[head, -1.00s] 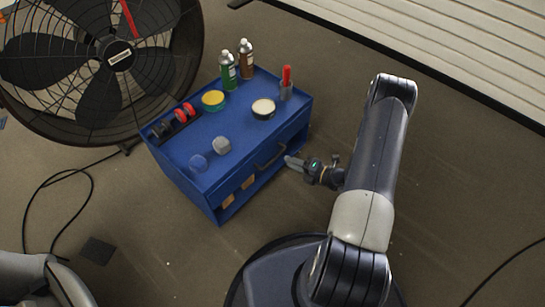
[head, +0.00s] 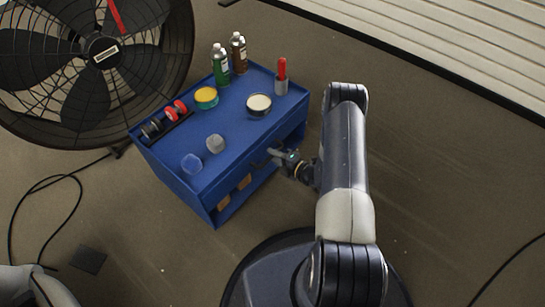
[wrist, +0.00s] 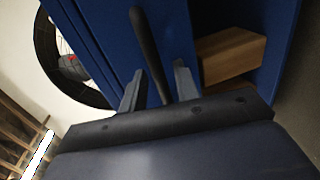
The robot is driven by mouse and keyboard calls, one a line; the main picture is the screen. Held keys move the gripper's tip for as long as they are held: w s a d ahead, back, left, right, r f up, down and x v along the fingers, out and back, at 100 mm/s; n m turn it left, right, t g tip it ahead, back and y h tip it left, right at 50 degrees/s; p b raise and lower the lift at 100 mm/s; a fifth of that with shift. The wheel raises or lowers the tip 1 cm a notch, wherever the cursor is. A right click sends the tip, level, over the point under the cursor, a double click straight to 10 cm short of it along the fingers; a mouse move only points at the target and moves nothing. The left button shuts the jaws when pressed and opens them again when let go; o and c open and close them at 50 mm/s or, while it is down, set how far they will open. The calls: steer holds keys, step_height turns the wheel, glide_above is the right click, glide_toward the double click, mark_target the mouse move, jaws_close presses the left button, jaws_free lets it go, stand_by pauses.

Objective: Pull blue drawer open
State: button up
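The blue drawer (wrist: 115,45) is in the upper front of a blue cabinet (head: 215,205) and looks closed. Its dark bar handle (wrist: 148,50) runs between the two fingers of my gripper (wrist: 160,85) in the wrist view. The fingers are apart, one on each side of the handle, with gaps visible, so my gripper is open around it. In the head view my gripper (head: 277,155) is at the drawer front and hides most of the handle.
The cabinet top holds a green bottle (head: 220,65), a brown bottle (head: 239,53), a red-topped holder (head: 282,80), tins, tape rolls and small jars. Wood blocks (wrist: 230,55) lie in the open shelf below. A large fan (head: 95,65) stands at left. Floor in front is clear.

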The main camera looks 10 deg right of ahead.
steer(key=shift+w+a+f, duration=0.1)
steer(key=shift+w+a, duration=0.2)
steer(key=shift+w, duration=0.15)
jaws_close()
stand_by(0.3)
